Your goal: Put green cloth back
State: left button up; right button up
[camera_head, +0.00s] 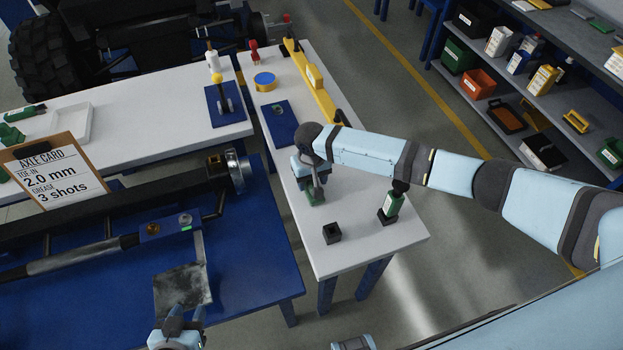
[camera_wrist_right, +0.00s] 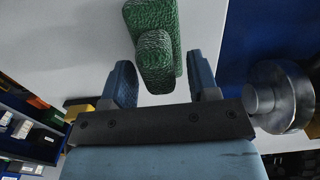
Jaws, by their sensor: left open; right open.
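The green cloth (camera_head: 315,196) lies on the white side table (camera_head: 375,250), partly hidden by my right gripper (camera_head: 311,180). In the right wrist view the cloth (camera_wrist_right: 154,48) looks like a folded, textured bundle just beyond the fingers of my right gripper (camera_wrist_right: 165,80). That gripper is open and empty, with the cloth's near end close to the gap between its fingers. I cannot tell whether they touch.
A small black box (camera_head: 332,233) and a green bottle (camera_head: 391,206) stand near the right gripper. A blue pad (camera_head: 279,122) and a yellow tool (camera_head: 318,88) lie further back. Shelves (camera_head: 540,110) stand right.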

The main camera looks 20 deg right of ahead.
notch_tip(320, 180, up, 12)
jog(key=shift+w+r+b, duration=0.15)
jog(key=shift+w+b, duration=0.05)
jog(key=shift+b, duration=0.1)
dwell(0.5)
jog(key=s+a+f+n+t+y, duration=0.1)
jog(key=s+a+y, duration=0.15)
jog(key=s, duration=0.55)
jog(key=s+a+f+n+t+y, duration=0.1)
jog(key=s+a+f+n, duration=0.15)
jog(key=s, duration=0.55)
jog(key=s+d+r+m+t+h, duration=0.2)
jog(key=s+d+r+h, duration=0.15)
jog(key=s+d, duration=1.2)
jog(key=w+a+f+n+t+y+p, duration=0.1)
jog(key=w+a+f+t+y+p, duration=0.2)
jog(key=w+a+f+t, duration=0.2)
notch_tip(320, 180, down, 4)
jog(key=shift+w+a+f+t+p, duration=0.15)
jog(key=shift+a+t+p, duration=0.25)
jog(key=shift+a+t, duration=0.8)
